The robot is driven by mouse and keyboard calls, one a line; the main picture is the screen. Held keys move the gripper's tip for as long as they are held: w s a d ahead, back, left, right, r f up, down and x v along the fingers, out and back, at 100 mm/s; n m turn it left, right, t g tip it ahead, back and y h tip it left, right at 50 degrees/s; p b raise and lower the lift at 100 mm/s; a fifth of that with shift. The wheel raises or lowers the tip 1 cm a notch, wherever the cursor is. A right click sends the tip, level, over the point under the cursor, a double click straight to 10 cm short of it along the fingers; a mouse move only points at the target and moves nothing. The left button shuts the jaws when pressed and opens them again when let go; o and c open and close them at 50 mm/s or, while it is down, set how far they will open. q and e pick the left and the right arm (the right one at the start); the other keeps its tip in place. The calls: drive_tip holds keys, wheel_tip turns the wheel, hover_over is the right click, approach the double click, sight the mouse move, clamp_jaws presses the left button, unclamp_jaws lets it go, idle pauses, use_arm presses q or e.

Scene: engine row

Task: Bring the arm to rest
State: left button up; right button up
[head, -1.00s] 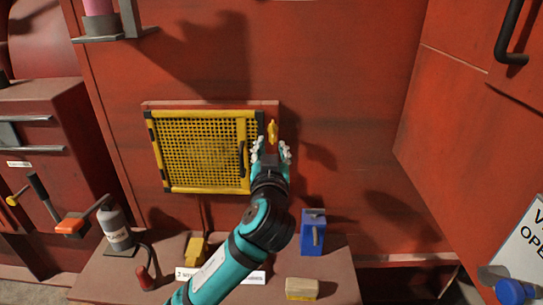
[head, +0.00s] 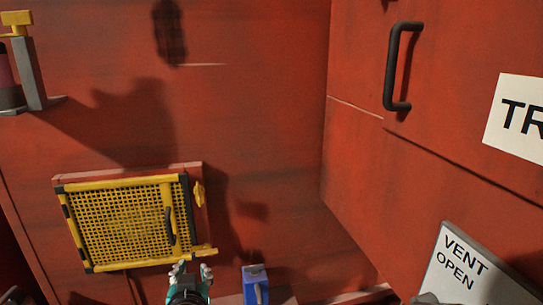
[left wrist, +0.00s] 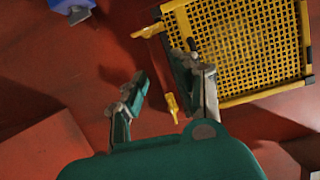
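The left gripper (head: 191,266) is at the bottom of the head view, just below the lower right corner of a yellow mesh guard (head: 120,225). Its fingers stand apart with nothing held between them. In the left wrist view the gripper (left wrist: 160,72) also shows open, with the mesh guard (left wrist: 240,45) beyond its right finger. Most of the left arm is below the head view's edge.
The guard lies flat against the red wall with an upper yellow latch (head: 199,193) upright and a lower latch (head: 205,250) sideways. A blue device (head: 255,284) stands right of the gripper. A black handle (head: 393,66) and a vent sign (head: 459,268) are at the right.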

use_arm(q)
drive_tip(key=s+a+f+m+g+h, duration=0.2)
drive_tip(key=s+f+g, duration=0.4)
drive_tip(key=s+f, duration=0.75)
drive_tip(key=s+f+m+g+h, duration=0.1)
drive_tip(key=s+f+g, duration=0.1)
drive_tip(key=s+f, duration=0.4)
drive_tip(key=s+f+m+g+h, duration=0.1)
drive_tip(key=s+f+g, duration=0.2)
drive_tip(key=s, duration=0.6)
wheel_tip(320, 180, down, 28)
drive_tip(key=b, duration=0.2)
drive_tip(key=s+a+f+g+b, duration=0.1)
drive_tip(key=s+a+f+g, duration=0.1)
drive_tip(key=s+f, duration=1.5)
drive_tip(key=shift+a+f+m+b, duration=0.3)
drive_tip(key=shift+a+f+b, duration=0.05)
drive_tip(key=shift+a+f, duration=0.25)
